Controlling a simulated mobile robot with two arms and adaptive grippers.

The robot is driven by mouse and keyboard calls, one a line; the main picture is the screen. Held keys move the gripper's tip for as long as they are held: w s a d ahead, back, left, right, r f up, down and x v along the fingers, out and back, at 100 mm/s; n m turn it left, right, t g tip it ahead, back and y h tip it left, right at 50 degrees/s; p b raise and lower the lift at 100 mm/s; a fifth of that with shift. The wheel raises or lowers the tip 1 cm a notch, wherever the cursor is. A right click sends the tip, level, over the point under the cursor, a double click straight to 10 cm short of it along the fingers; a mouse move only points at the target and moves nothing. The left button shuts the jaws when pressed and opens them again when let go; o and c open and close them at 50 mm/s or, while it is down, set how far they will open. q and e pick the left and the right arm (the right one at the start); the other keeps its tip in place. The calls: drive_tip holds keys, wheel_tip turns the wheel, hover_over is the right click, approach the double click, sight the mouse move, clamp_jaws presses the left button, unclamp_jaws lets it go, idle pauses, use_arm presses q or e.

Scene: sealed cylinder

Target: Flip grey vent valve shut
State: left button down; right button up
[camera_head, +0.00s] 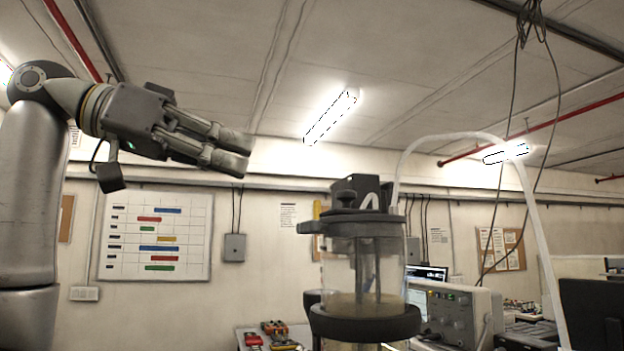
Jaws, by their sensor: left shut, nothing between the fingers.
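The sealed cylinder (340,262) stands upright right of the picture's middle, clear-walled with a dark grey lid (372,218) and a dark ring round its lower part. I cannot tell which of these parts is the grey vent valve. My left gripper (243,155) is up and left of the lid, apart from it, shut and empty, its fingers pointing right. My right gripper is not in view.
A pale hose (450,140) arches from behind the lid down to the right. A bench with an instrument (455,312) and a screen stands behind right. Small red items (274,328) lie on a table lower left of the cylinder. The space between gripper and lid looks free.

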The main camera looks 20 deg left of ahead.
sight(309, 227)
use_arm(q)
drive_tip(key=shift+m, duration=0.5)
drive_tip(key=s, duration=0.1)
drive_tip(key=s+r, duration=0.1)
drive_tip(key=s, duration=0.1)
drive_tip(key=shift+s+a+r, duration=0.1)
drive_tip(key=shift+s+r, duration=0.25)
drive_tip(key=shift+s, duration=0.05)
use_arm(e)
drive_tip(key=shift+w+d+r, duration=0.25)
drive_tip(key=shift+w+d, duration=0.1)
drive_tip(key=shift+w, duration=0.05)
